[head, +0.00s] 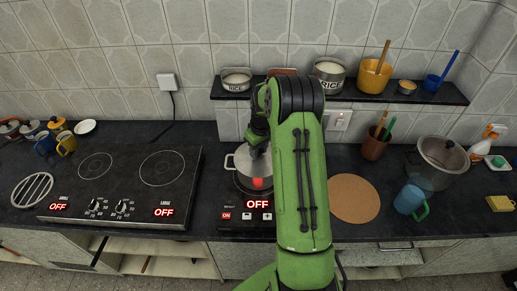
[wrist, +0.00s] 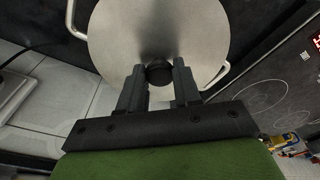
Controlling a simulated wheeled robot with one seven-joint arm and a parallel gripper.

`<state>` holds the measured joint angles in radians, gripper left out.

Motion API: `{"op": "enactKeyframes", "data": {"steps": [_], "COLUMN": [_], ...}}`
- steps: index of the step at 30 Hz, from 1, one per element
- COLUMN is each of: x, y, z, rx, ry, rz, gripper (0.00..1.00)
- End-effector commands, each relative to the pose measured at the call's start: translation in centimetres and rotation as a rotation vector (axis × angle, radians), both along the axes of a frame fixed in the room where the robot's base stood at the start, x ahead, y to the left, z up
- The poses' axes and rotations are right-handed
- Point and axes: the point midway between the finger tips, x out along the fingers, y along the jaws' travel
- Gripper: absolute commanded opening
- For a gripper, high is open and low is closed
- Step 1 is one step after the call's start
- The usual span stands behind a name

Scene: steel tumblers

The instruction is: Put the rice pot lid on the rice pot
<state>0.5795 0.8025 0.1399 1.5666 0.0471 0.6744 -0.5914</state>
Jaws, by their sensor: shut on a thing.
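The steel rice pot (head: 251,178) stands on the small single cooktop left of my arm, with a loop handle at its left side. The round steel lid (wrist: 150,30) with a black knob (wrist: 158,73) covers the pot's top in the wrist view. The pot's handles (wrist: 72,20) stick out past the lid on both sides. My gripper (wrist: 158,85) is shut on the lid's knob, and it also shows over the pot in the head view (head: 257,140). I cannot tell whether the lid rests fully on the rim. My arm hides the pot's right side.
A two-ring cooktop (head: 125,185) is to the left. A cork mat (head: 352,199), a blue pitcher (head: 409,198) and a glass-lidded pot (head: 436,160) are to the right. A shelf (head: 225,90) with tins and a yellow pot (head: 373,78) hangs behind.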

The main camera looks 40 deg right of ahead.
Motion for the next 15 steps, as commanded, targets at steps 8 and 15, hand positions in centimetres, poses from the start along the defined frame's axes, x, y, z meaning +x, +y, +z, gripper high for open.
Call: {"op": "enactKeyframes", "data": {"steps": [8, 15], "x": [0.01, 0.01], "y": [0.01, 0.01], "z": [-0.01, 0.00], "rx": [0.000, 0.000], "ry": [0.000, 0.000], "rz": [0.000, 0.000], "gripper": [0.49, 0.62]}}
